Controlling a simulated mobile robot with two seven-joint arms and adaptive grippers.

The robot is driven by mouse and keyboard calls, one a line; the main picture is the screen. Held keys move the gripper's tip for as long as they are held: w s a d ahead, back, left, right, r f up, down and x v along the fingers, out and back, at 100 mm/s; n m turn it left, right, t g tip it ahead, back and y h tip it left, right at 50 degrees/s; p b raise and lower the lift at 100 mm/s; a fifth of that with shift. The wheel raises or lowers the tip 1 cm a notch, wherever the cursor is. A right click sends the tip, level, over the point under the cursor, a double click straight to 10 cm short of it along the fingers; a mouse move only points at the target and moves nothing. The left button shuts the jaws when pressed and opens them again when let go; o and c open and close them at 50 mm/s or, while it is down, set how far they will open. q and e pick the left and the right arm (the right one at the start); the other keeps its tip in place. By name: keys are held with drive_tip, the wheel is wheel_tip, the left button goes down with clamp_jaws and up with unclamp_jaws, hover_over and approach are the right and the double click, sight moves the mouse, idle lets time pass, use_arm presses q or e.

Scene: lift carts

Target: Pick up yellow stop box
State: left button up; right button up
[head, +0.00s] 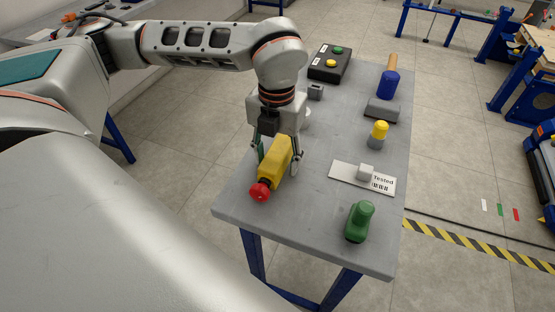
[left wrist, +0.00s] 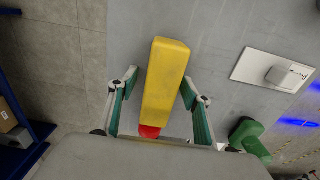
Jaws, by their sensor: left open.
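The yellow stop box (head: 274,160) with a red button lies on the grey table near its left edge. My left gripper (head: 278,166) points down over it, with one finger on each side of the box. In the left wrist view the yellow stop box (left wrist: 166,82) sits between the two open fingers of the left gripper (left wrist: 160,112), and gaps show beside it. Its red button is partly hidden by my gripper body at the bottom of that view. My right gripper is in neither view.
On the table (head: 320,225) stand a green object (head: 359,222), a white "Tested" plate (head: 348,180) with a pale block, a yellow-topped grey piece (head: 378,134), a blue-handled item (head: 388,85) and a black button box (head: 329,63). Bare tabletop lies right of the yellow box.

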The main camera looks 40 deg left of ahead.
use_arm(q)
drive_tip(key=c, duration=1.4)
